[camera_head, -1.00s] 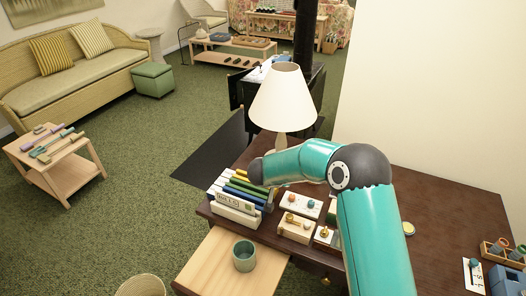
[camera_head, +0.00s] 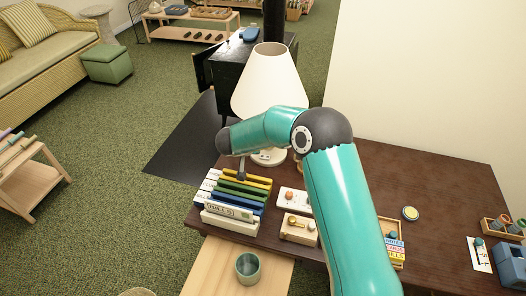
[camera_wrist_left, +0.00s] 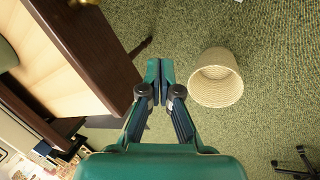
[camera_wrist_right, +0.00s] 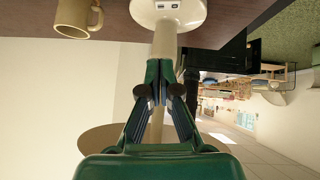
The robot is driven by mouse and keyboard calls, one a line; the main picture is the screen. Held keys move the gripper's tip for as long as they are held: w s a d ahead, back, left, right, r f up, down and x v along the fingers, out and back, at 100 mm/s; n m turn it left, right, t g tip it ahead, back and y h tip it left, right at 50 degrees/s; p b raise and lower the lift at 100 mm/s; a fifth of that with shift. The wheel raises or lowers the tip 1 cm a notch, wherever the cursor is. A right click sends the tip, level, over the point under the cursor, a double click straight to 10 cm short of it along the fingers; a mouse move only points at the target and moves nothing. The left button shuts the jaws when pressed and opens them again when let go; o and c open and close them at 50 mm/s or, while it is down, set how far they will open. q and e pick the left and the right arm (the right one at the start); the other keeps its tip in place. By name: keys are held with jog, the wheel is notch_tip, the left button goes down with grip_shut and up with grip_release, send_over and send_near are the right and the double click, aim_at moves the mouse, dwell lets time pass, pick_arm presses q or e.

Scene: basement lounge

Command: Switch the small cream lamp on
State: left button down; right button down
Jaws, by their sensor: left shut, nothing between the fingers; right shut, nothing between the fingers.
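The small cream lamp (camera_head: 270,85) stands at the far left part of the dark desk, its shade showing no clear glow. Its round base (camera_head: 268,158) shows just below my right arm. In the right wrist view the base (camera_wrist_right: 185,14) is at the top, with two small dark-marked switches on it, and the stem runs down behind my fingers. My right gripper (camera_wrist_right: 160,68) is shut and empty, in front of the stem; contact cannot be told. My left gripper (camera_wrist_left: 160,68) is shut and empty, over the floor beside a wooden table edge.
A tan mug (camera_wrist_right: 78,16) stands near the lamp base. A rack of coloured files (camera_head: 240,190), a white box (camera_head: 292,200) and a wooden box (camera_head: 298,230) sit in front. A green cup (camera_head: 248,265) is on the pale board. A woven basket (camera_wrist_left: 216,78) stands by my left gripper.

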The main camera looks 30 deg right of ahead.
jog(key=p, duration=0.1)
send_over(269, 155)
jog(key=s+a, duration=0.1)
jog(key=a, duration=0.1)
notch_tip(269, 155, down, 7)
jog(key=shift+s+r, duration=0.1)
notch_tip(269, 155, down, 2)
jog(key=shift+s+f, duration=0.15)
jog(key=shift+f, duration=0.1)
pick_arm(q)
jog(key=shift+s+r, duration=0.2)
jog(key=shift+r, duration=0.55)
pick_arm(e)
jog(key=shift+f, duration=0.55)
